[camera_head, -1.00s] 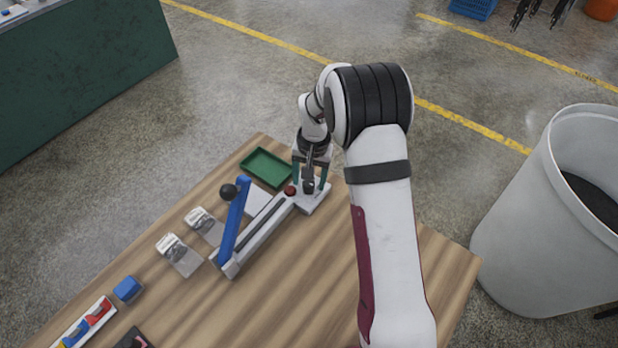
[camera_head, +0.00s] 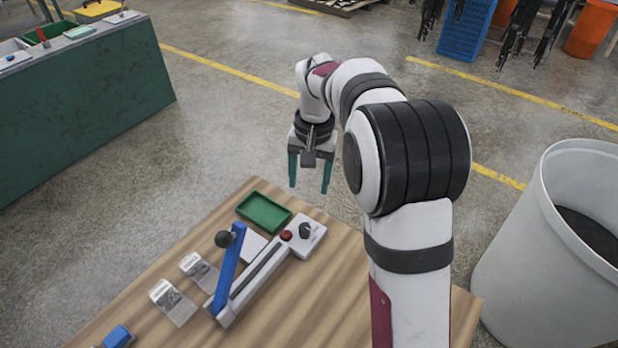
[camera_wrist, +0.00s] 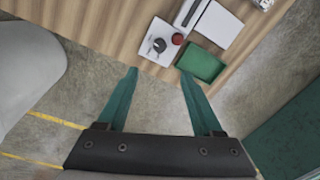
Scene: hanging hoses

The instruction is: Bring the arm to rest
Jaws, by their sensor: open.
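My gripper (camera_head: 309,172) is raised in the air past the far edge of the wooden table (camera_head: 330,290). Its two teal fingers are apart with nothing between them. In the wrist view my gripper (camera_wrist: 158,95) also shows open and empty, with floor between the fingers. On the table is a white fixture with a long rail (camera_head: 250,280), a blue lever (camera_head: 228,265) with a black ball, a red button (camera_head: 286,235) and a small dark knob (camera_head: 305,230). The knob stands on the white end plate, clear of my gripper.
A green tray (camera_head: 264,212) lies near the table's far corner. Two clear-and-metal pieces (camera_head: 172,300) and a blue block (camera_head: 117,337) lie at the left. A large white bin (camera_head: 550,250) stands on the floor at right. A green bench (camera_head: 85,110) stands at far left.

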